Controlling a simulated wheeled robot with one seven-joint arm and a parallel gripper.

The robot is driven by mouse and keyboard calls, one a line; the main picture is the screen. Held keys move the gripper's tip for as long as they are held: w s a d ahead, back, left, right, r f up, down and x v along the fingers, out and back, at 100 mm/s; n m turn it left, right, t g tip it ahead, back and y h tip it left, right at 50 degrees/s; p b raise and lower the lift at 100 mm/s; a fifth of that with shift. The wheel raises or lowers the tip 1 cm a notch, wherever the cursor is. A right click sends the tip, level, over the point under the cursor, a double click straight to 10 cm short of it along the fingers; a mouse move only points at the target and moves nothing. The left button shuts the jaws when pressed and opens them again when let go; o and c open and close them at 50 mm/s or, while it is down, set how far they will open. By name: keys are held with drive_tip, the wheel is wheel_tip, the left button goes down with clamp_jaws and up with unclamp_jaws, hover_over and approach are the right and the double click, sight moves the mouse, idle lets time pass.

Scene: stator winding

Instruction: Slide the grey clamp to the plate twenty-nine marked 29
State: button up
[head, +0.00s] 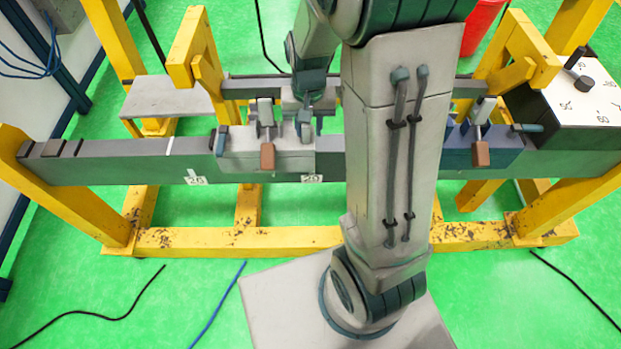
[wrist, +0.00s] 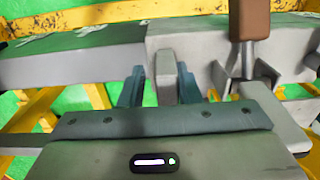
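The grey clamp (head: 240,150) sits on the long dark rail, with a brown-tipped lever (head: 267,157); that lever also shows in the wrist view (wrist: 249,20). Two small white plates are on the rail's front face: one at the left (head: 195,178) is hard to read, and one (head: 312,178) below the clamp's right end looks like 29, though the digits are blurred. My gripper (head: 304,122) is at the clamp's right end. In the wrist view its teal fingers (wrist: 160,88) stand either side of a grey upright post (wrist: 167,77), with a visible gap on the left.
The rail (head: 120,165) has a white line and dark blocks at its left. A blue clamp (head: 490,150) with a brown lever sits farther right, beyond my arm. A dial box (head: 580,95) stands at the right. Yellow frame posts (head: 205,65) rise behind the rail.

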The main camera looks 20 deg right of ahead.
drive_tip(key=shift+s+d+b, duration=0.2)
drive_tip(key=shift+s+d, duration=0.3)
drive_tip(key=shift+d, duration=0.95)
drive_tip(key=shift+s+d+b, duration=0.25)
drive_tip(key=shift+s+d, duration=0.2)
drive_tip(key=shift+d, duration=0.95)
drive_tip(key=shift+s+d+b, duration=0.2)
drive_tip(key=shift+s+d, duration=0.3)
drive_tip(key=shift+d, duration=0.95)
drive_tip(key=shift+s+d, duration=0.15)
drive_tip(key=shift+d, duration=0.35)
drive_tip(key=shift+a, duration=0.25)
drive_tip(key=shift+o, duration=1.4)
drive_tip(key=shift+r, duration=0.1)
wheel_tip(320, 180, up, 10)
drive_tip(key=p, duration=0.7)
drive_tip(key=shift+p, duration=0.3)
